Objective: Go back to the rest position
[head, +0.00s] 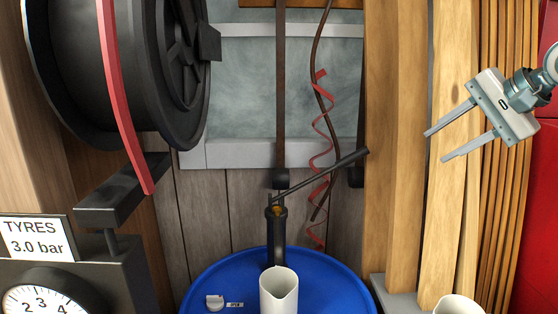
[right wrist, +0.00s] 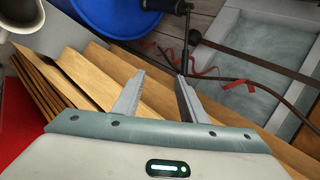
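My right gripper (head: 434,145) is at the upper right of the head view, in front of wooden planks (head: 452,120). Its two fingers are apart with nothing between them. In the right wrist view the open fingers (right wrist: 157,95) show over the planks, empty. My left gripper is in neither view.
A blue drum (head: 225,270) carries a white jug (head: 278,291), a small grey cap (head: 214,302) and a black pump-like tool (head: 277,235). Another cup (head: 458,305) is at lower right. A black reel (head: 130,70) and a pressure gauge (head: 45,300) stand left.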

